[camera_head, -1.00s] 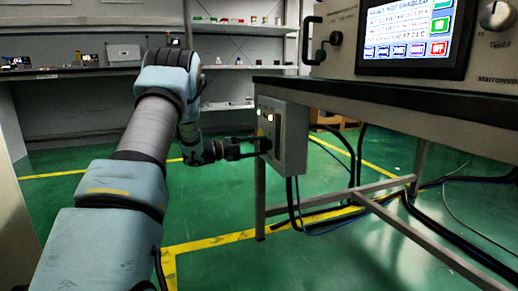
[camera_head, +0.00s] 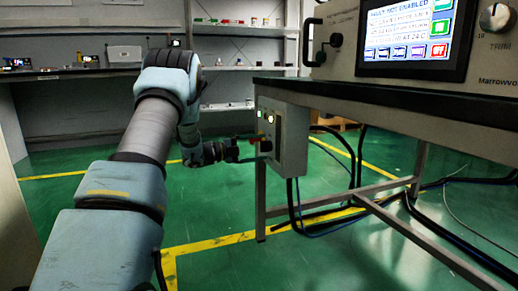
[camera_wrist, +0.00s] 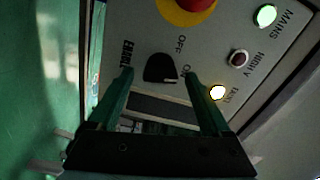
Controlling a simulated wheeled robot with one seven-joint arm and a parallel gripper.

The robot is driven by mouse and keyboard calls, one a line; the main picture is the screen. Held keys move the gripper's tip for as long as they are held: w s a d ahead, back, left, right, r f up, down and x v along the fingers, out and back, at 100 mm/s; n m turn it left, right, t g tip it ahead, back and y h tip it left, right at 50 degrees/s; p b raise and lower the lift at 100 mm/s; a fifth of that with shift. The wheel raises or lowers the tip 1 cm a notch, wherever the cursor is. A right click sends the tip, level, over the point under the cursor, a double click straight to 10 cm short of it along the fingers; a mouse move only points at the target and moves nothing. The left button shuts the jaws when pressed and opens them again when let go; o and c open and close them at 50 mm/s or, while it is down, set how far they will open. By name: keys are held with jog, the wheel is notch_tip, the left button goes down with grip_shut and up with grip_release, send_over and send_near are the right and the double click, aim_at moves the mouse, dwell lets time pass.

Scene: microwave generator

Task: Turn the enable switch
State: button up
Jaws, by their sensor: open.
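The enable switch is a black rotary knob (camera_wrist: 160,68) on a grey control box, with ENABLE lettering beside it and OFF and ON marks around it. In the wrist view my gripper (camera_wrist: 158,76) is open, with one finger on each side of the knob. I cannot tell whether either finger touches it. In the head view my gripper (camera_head: 254,150) reaches the left face of the control box (camera_head: 291,140) under the bench; the knob is too small to make out there.
A red button on a yellow ring (camera_wrist: 187,9) sits close to the knob. The MAINS lamp (camera_wrist: 265,15) glows green and another lamp (camera_wrist: 217,92) glows yellow-white. The bench top (camera_head: 400,103) overhangs the box. Cables hang below it; the floor (camera_head: 210,205) to the left is open.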

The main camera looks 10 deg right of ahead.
jog(key=s+a+p, duration=0.1)
jog(key=a+p, duration=0.2)
jog(key=a, duration=0.7)
jog(key=shift+s+a, duration=0.15)
jog(key=shift+a, duration=0.1)
